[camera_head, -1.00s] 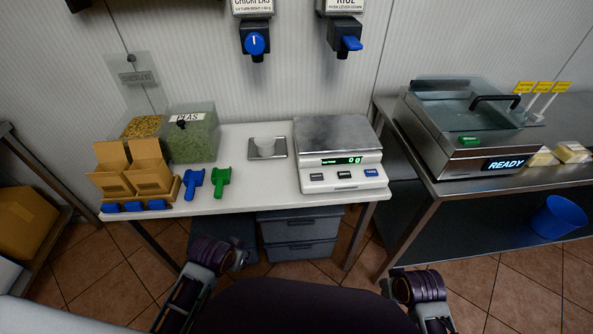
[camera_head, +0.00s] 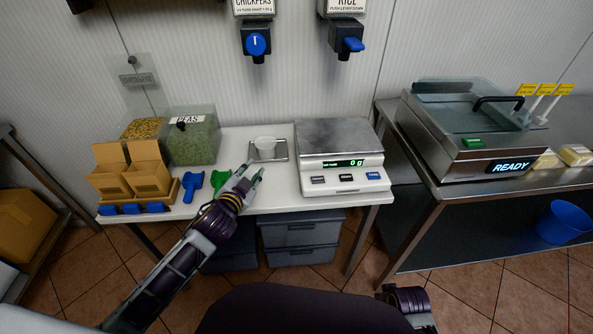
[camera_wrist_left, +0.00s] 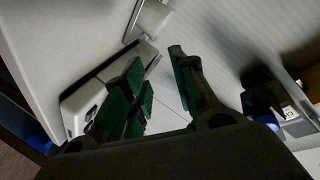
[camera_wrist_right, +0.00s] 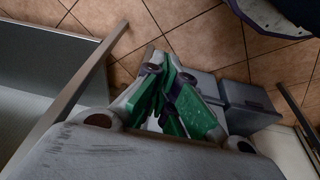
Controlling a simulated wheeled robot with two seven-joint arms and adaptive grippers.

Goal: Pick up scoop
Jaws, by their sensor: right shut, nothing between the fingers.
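A blue scoop (camera_head: 193,187) and a green scoop (camera_head: 219,187) lie side by side on the white table (camera_head: 277,199). The green one is partly hidden behind my left arm. My right gripper (camera_wrist_right: 178,108) is shut and empty, low over the floor.
A peas bin (camera_head: 192,140) and cardboard boxes (camera_head: 149,173) stand at the left. Dispensers with blue knobs (camera_head: 257,45) hang above. A sealing machine (camera_head: 461,125) is on the right table. Grey crates (camera_head: 301,236) stand underneath.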

